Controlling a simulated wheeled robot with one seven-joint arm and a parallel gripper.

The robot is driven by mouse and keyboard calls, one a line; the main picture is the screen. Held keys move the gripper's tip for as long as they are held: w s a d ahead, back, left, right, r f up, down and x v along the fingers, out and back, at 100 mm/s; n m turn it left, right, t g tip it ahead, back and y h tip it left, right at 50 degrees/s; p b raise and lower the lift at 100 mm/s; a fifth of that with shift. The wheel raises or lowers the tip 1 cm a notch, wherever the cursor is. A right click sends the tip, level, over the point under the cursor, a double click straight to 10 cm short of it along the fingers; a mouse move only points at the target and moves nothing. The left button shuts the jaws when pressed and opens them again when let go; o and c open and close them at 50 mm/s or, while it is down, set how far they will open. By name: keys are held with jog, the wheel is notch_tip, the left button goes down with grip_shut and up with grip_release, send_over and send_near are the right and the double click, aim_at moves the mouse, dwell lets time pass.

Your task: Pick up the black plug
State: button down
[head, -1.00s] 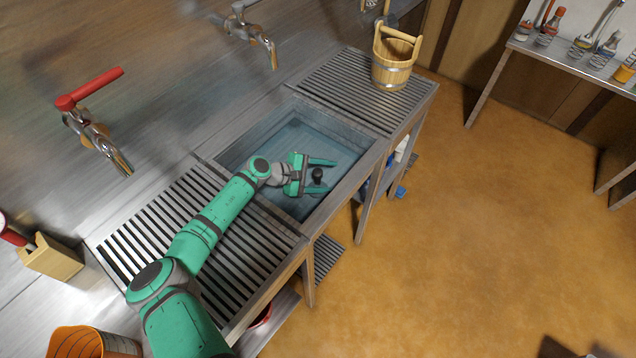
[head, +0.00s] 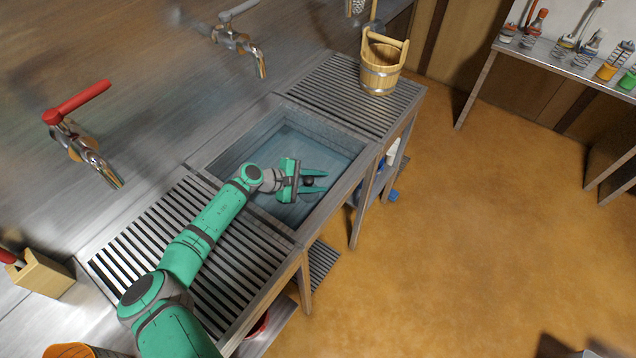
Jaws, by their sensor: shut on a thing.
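The black plug (head: 308,181) is a small dark round thing at the sink, between the fingers of my gripper (head: 314,182). My gripper is teal and grey, and its two fingers are shut on the plug. The fingers point to the right, over the right part of the sink basin (head: 322,140). The basin is metal with a bluish inside. I cannot tell how high the plug is above the basin floor.
Slatted drainboards flank the sink, one near (head: 175,250) and one far (head: 335,95). A wooden bucket (head: 381,68) stands on the far one. A red-handled tap (head: 85,140) and another tap (head: 240,42) stick out from the wall.

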notch_tip(320, 180, up, 17)
jog(key=shift+r, duration=0.15)
